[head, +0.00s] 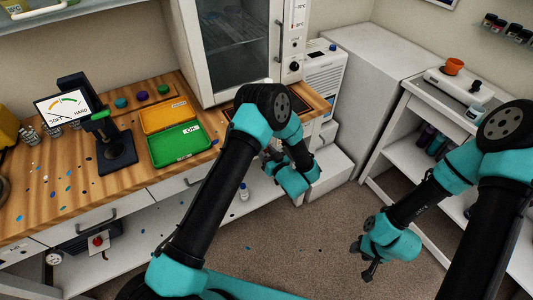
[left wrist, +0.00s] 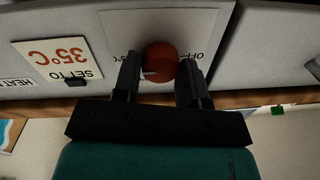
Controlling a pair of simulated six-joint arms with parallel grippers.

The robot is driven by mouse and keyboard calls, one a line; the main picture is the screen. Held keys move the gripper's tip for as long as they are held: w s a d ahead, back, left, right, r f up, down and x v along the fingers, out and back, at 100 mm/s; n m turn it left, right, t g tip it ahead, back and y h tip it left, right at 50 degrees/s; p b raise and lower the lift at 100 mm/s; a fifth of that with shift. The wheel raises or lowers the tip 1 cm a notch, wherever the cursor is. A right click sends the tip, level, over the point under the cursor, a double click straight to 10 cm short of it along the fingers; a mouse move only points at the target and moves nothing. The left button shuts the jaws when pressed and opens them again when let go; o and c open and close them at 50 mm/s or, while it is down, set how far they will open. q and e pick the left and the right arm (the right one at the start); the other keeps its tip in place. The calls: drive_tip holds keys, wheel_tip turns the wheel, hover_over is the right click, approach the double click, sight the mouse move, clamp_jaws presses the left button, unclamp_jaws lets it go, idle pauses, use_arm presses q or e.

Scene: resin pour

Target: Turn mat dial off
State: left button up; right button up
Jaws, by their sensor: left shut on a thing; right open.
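The mat dial (left wrist: 160,61) is a round orange-red knob on a pale panel printed with OFF and 35°C. In the left wrist view it sits between the two fingers of my left gripper (left wrist: 160,82), which is shut on it. The knob's pointer direction cannot be made out. In the head view the dial is hidden behind my left arm, and the left fingers are mostly hidden too. My right gripper (head: 371,268) is open and empty, hanging low over the carpet at the right.
A sign reading SET TO 35°C (left wrist: 60,60) is beside the dial. On the wooden counter stand a yellow tray (head: 165,115), a green tray (head: 180,145) and a gauge stand (head: 115,150). A glass-door cabinet (head: 236,40) rises behind. Carpet is open in the middle.

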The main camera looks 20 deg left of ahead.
use_arm(q)
drive_tip(key=shift+n, duration=0.3)
drive_tip(key=n, duration=1.1)
drive_tip(key=n+t+h, duration=0.1)
drive_tip(key=n, duration=2.1)
drive_tip(key=shift+s+a+f+n+t+h, duration=0.1)
drive_tip(key=shift+s+f+n+t+h, duration=0.05)
drive_tip(key=shift+n+t+h, duration=0.2)
drive_tip(key=o, duration=0.9)
